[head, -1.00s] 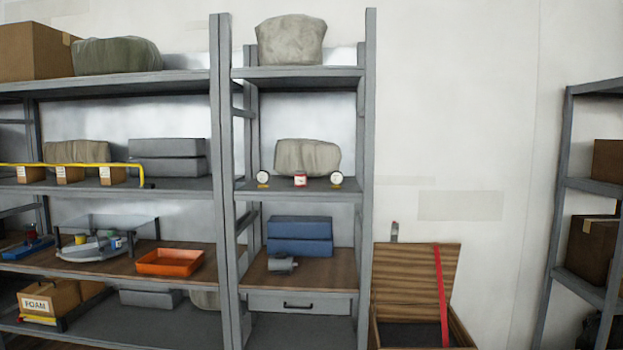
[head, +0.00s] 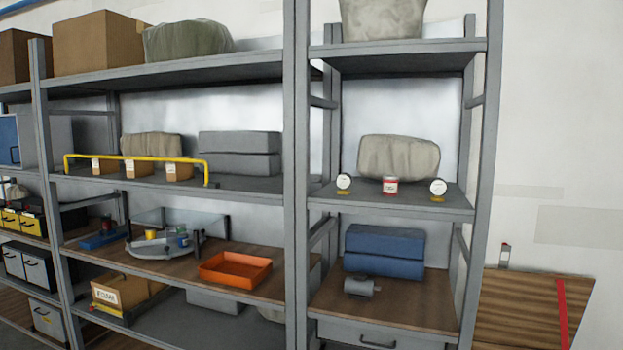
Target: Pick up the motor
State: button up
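A small grey cylindrical motor (head: 360,286) lies on the wooden shelf board (head: 400,304) of the narrow right-hand rack, in the head view. It sits in front of two stacked blue boxes (head: 384,251), left of the board's middle. Nothing covers it from this side. My gripper is not in view.
A drawer (head: 375,338) is below the motor's board. Rack posts (head: 296,180) stand on either side. The shelf above holds a can (head: 390,186), two round gauges and a wrapped bundle. An orange tray (head: 235,268) is on the left rack.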

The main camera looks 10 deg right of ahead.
aim_at(360, 287)
jog(key=i, duration=1.85)
jog(key=z, duration=0.75)
jog(key=k, duration=0.7)
jog(key=z, duration=0.25)
jog(key=i, duration=0.7)
jog(key=u, duration=0.1)
